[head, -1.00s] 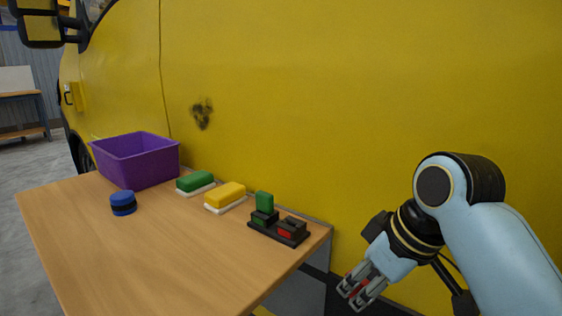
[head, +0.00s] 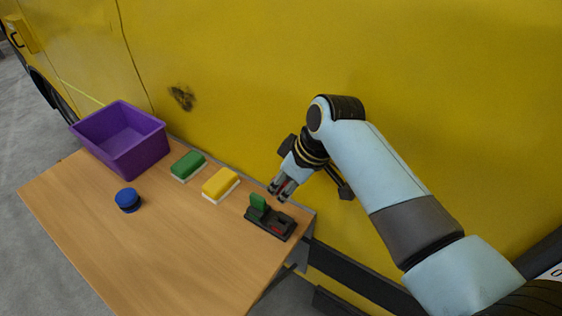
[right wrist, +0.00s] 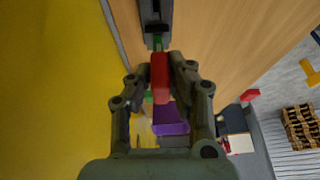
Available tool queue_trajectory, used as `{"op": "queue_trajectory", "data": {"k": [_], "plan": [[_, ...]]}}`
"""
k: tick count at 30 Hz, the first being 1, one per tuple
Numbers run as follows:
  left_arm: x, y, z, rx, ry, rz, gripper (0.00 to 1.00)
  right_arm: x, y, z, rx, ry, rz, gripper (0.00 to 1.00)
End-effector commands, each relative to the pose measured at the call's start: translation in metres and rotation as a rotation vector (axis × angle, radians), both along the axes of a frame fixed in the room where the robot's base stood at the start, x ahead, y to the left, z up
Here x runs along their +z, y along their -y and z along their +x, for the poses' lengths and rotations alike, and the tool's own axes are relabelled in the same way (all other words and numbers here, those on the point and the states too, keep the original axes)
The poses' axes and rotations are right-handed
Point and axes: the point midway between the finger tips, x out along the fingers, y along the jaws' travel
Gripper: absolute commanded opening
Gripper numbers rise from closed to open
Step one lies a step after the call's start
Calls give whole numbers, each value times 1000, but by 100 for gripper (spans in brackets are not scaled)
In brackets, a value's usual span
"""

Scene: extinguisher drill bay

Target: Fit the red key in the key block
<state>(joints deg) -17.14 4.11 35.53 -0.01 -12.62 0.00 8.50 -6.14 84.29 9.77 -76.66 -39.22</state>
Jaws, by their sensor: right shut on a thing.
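The key block (head: 284,222), a black base with a red-marked slot, sits near the table's right end in the head view. A green key (head: 258,201) stands upright in its other slot. My right gripper (head: 280,191) is just behind the block, above its far side. In the right wrist view it is shut on the red key (right wrist: 160,77), which shows between the fingers. Part of the block (right wrist: 154,14) shows beyond the key at the top. The red key looks apart from the red-marked slot. My left gripper is not in view.
A purple bin (head: 140,152), green sponge (head: 188,166), yellow sponge (head: 220,184) and blue round object (head: 128,200) stand on the wooden table (head: 180,255). A yellow vehicle side (head: 420,80) rises close behind it. The table's front middle is clear.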

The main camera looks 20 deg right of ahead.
Motion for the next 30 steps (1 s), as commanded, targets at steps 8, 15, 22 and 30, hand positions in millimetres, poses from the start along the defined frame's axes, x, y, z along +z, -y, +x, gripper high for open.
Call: {"op": "queue_trajectory", "data": {"k": [8,15,22,30], "plan": [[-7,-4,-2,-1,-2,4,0,-14,0,0,1,-2,-1,0],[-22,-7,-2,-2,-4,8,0,-39,0,0,1,-1,-1,0],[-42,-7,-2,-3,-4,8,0,-57,0,0,0,-1,-1,0],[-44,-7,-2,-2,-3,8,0,-58,0,0,0,0,0,0]]}}
